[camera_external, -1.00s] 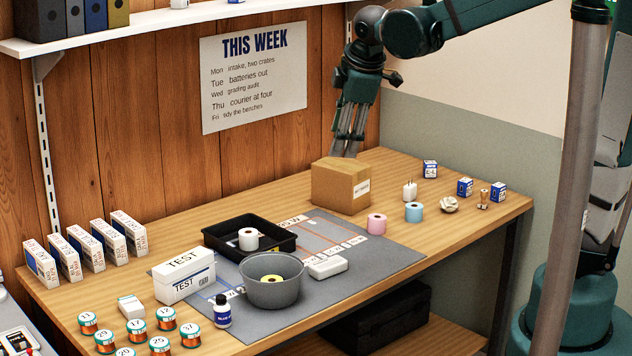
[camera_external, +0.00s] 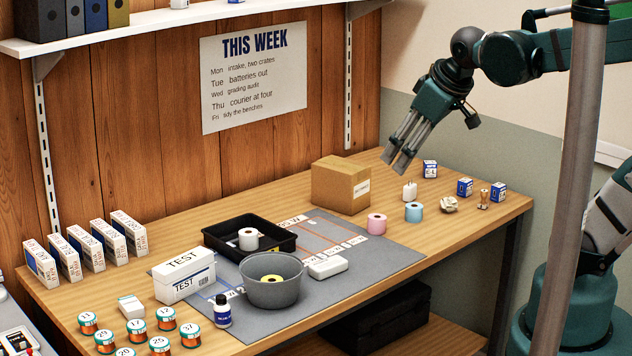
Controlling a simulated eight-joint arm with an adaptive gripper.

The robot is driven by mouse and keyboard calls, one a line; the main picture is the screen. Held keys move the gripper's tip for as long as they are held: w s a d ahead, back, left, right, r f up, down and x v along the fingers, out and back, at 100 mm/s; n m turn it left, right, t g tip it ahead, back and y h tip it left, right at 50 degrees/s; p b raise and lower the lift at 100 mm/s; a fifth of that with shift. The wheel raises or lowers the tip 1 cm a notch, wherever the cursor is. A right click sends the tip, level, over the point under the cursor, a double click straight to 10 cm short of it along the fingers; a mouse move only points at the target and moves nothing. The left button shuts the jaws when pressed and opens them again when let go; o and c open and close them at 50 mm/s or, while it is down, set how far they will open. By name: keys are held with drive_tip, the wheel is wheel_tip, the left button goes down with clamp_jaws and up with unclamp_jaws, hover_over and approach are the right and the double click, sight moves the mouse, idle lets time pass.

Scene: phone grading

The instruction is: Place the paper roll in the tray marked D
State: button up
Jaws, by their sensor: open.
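Several rolls are in view. A white roll (camera_external: 249,240) stands inside the black tray (camera_external: 281,235) on the grey mat; a pink roll (camera_external: 377,224) and a light blue roll (camera_external: 414,212) stand on the right of the table. A yellow ring-shaped thing, perhaps a roll, lies in the grey bowl (camera_external: 272,292) in front of the tray. I cannot read a letter D on the black tray. My gripper (camera_external: 394,162) is open and empty, above the table's back right, over the area between the cardboard box and the white charger.
A cardboard box (camera_external: 341,186) stands left of my gripper. A white charger (camera_external: 410,191), small blue-white boxes (camera_external: 465,187) and a crumpled ball (camera_external: 449,205) lie at right. TEST boxes (camera_external: 184,276), a blue bottle (camera_external: 222,311) and several numbered jars (camera_external: 137,330) crowd the front left.

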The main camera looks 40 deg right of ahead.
drive_tip(key=shift+s+d+f+m+t, duration=0.1)
drive_tip(key=shift+s+f+m, duration=0.3)
drive_tip(key=shift+s, duration=0.35)
drive_tip(key=shift+s+f+m+t, duration=0.1)
drive_tip(key=shift+s+f+m, duration=0.05)
drive_tip(key=shift+s+m, duration=0.55)
drive_tip(key=shift+s+d+f+m+t, duration=0.1)
drive_tip(key=shift+s+f+m, duration=0.2)
drive_tip(key=shift+s, duration=0.55)
